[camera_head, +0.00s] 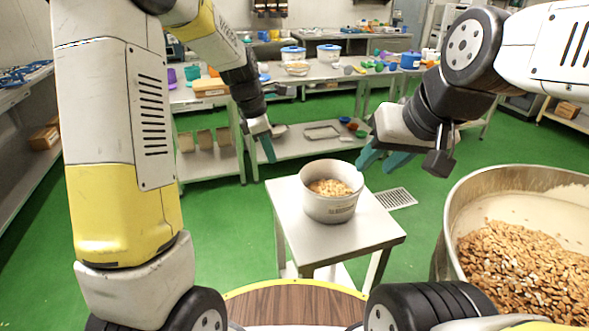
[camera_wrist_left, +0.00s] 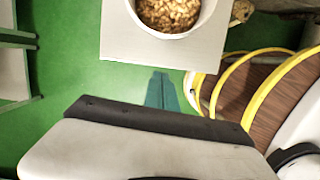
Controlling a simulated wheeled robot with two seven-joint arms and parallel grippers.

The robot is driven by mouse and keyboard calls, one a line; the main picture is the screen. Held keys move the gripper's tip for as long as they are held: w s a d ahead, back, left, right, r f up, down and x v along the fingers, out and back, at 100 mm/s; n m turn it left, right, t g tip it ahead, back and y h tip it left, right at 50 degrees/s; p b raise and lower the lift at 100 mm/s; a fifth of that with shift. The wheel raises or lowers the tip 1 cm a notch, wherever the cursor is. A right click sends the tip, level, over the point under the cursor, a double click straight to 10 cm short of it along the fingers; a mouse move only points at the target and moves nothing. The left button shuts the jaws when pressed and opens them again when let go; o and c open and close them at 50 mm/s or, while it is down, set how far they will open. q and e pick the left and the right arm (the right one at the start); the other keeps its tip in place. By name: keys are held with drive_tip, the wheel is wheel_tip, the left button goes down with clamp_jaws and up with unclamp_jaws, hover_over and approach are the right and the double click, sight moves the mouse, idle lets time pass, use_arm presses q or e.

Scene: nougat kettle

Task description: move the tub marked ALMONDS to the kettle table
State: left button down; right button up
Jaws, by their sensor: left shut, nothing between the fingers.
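A grey-white round tub (camera_head: 331,203) filled with tan nuts stands upright on a small steel table (camera_head: 285,212) in the head view. A dark label shows low on its front, too small to read. In the left wrist view the tub (camera_wrist_left: 203,18) and table (camera_wrist_left: 120,40) are at the top. My left gripper (camera_head: 268,150) is shut and empty, left of and behind the tub, apart from it. Its teal fingers (camera_wrist_left: 162,92) show together in the left wrist view. My right gripper (camera_head: 384,161) has its teal fingers apart and is empty, above and right of the tub.
A large metal kettle (camera_head: 447,225) holding brown nuts stands at the right, close to the table. A long bench (camera_head: 330,72) with blue-lidded tubs (camera_head: 292,53) and coloured utensils runs behind. Shelving (camera_head: 22,92) lines the left. Green floor lies open around the small table.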

sight(342, 171)
use_arm(q)
drive_tip(key=w+d+f, duration=0.1)
drive_tip(key=d+f, duration=0.2)
drive_tip(key=f, duration=0.2)
drive_tip(key=w+d+f+n, duration=0.1)
drive_tip(key=d+f, duration=0.2)
drive_tip(key=f, duration=0.3)
drive_tip(key=shift+w+d, duration=0.3)
drive_tip(key=shift+w, duration=0.05)
drive_tip(key=w+d, duration=0.1)
drive_tip(key=d, duration=0.4)
drive_tip(key=w+d, duration=0.2)
drive_tip(key=d, duration=0.3)
drive_tip(key=w+d, duration=0.2)
drive_tip(key=d, duration=0.3)
drive_tip(key=shift+d, duration=0.1)
